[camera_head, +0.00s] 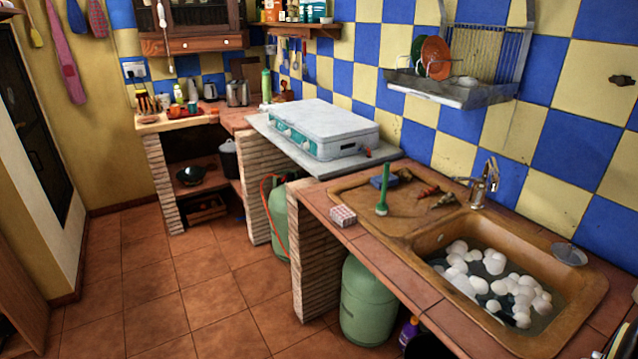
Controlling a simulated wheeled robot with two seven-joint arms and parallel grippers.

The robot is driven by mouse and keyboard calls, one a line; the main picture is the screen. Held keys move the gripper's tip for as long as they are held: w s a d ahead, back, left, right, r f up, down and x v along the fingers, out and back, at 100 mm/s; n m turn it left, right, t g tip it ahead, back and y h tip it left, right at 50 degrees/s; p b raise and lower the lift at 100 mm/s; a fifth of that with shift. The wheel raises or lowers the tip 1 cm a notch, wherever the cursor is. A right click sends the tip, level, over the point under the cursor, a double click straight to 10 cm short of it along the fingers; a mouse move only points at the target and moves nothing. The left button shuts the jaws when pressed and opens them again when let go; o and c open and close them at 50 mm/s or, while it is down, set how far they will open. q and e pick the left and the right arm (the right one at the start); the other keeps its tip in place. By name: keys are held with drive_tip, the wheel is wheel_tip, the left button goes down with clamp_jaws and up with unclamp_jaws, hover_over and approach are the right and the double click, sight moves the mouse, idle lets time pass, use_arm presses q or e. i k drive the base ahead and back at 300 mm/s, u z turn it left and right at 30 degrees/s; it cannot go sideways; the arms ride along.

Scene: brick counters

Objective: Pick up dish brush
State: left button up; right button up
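A green dish brush (384,188) stands upright on the drainboard of the brown sink (350,203), handle up and head down. No gripper shows clearly in the head view, and nothing touches the brush.
The sink basin holds foamy water (495,285). The faucet (487,183) stands behind it. Small red and brown items (428,191) lie right of the brush. A dish rack (455,85) hangs above. The tiled floor (200,290) is clear at left.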

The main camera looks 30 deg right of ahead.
sight(381, 209)
drive_tip(key=z, duration=0.2)
drive_tip(key=i, duration=1.55)
drive_tip(key=z, duration=0.95)
